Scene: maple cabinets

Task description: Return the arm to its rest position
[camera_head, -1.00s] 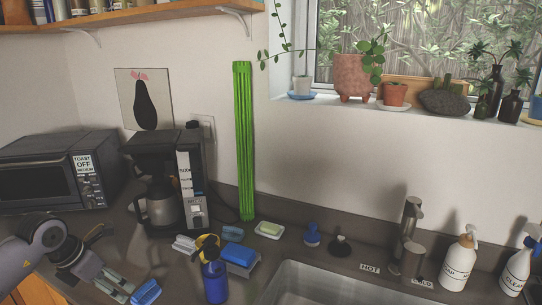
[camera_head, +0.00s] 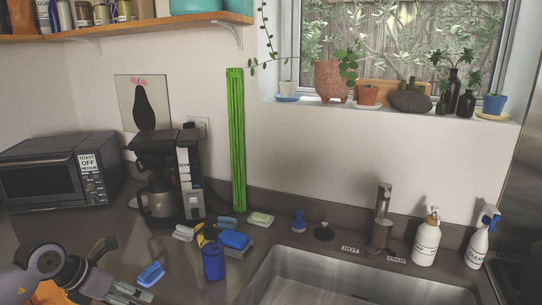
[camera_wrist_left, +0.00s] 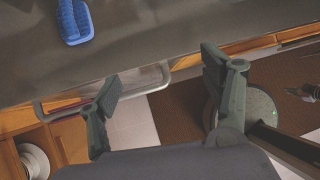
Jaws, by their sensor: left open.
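My left gripper (camera_head: 128,293) is at the lower left of the head view, near the front of the dark counter. A blue brush (camera_head: 151,274) lies on the counter just beyond it, apart from the fingers. In the left wrist view my gripper (camera_wrist_left: 160,80) has its two fingers spread wide with nothing between them. The blue brush (camera_wrist_left: 74,20) lies on the counter at the upper left there, clear of both fingers. My right gripper is in neither view.
The counter's front edge, a metal handle (camera_wrist_left: 150,87) and wooden cabinet fronts lie below the fingers. The sink (camera_head: 340,280) is at right.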

